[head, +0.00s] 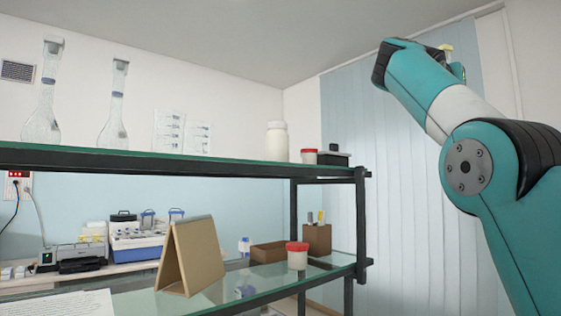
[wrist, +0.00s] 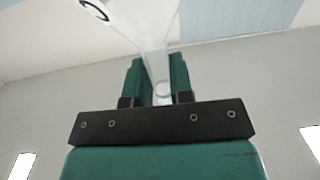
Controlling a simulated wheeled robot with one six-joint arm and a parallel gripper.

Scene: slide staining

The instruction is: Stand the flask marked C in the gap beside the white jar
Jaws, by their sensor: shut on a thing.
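My gripper (wrist: 159,78) is shut on a clear glass flask (wrist: 150,30) in the wrist view. The narrow neck is between the fingers and the wider body runs up out of the frame. A dark curved mark shows on the body at the top left, cut by the frame edge, so I cannot fully read its letter.
Two clear long-necked flasks (head: 43,105) (head: 114,108) stand at the left of the upper shelf. A cardboard stand (head: 200,255) and another red-lidded cup (head: 297,258) are on the lower shelf.

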